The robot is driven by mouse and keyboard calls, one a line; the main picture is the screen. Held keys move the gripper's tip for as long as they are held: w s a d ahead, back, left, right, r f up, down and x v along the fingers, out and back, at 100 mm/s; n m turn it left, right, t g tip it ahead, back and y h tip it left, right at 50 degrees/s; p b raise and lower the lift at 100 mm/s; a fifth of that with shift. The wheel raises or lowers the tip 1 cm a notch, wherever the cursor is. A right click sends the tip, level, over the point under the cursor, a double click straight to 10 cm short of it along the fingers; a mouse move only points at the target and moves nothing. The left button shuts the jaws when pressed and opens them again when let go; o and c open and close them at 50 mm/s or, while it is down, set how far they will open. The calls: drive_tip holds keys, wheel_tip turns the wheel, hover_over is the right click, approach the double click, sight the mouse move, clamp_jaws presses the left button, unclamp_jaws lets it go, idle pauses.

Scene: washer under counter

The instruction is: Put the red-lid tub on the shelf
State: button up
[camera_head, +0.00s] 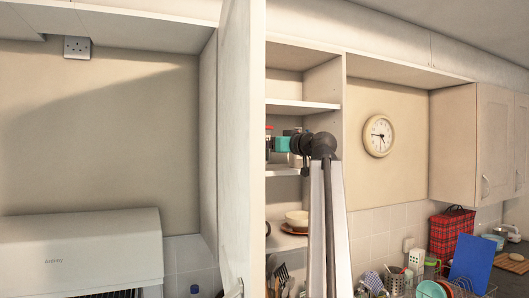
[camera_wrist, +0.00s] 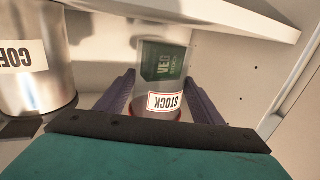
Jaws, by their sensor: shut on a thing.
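The red-lid tub (camera_wrist: 163,75) is a clear tub with a STOCK label and a green VEG pack inside. It shows upside down in the wrist view, its red rim low in the picture. My gripper (camera_wrist: 160,100) has one purple finger on each side of the tub and is shut on it. In the head view my gripper (camera_head: 281,145) is at the open shelf unit, between the upper shelf (camera_head: 300,106) and the shelf below (camera_head: 285,171). The tub is largely hidden there. Whether its base touches a shelf I cannot tell.
A metal tin (camera_wrist: 35,65) with a COF label stands left of the tub in the wrist view. A white side panel (camera_wrist: 240,80) is on the right. The open cabinet door (camera_head: 243,150) stands just left of the unit. A bowl (camera_head: 297,218) sits lower down.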

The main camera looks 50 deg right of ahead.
drive_tip(key=shift+f+p, duration=0.55)
drive_tip(key=shift+f, duration=0.6)
drive_tip(key=shift+f, duration=0.15)
drive_tip(key=o, duration=1.6)
drive_tip(key=s+b, duration=0.1)
drive_tip(key=s, duration=0.3)
drive_tip(key=s+b, duration=0.2)
drive_tip(key=s, duration=0.2)
drive_tip(key=s+a+b, duration=0.1)
drive_tip(key=s+b, duration=0.1)
drive_tip(key=s, duration=0.2)
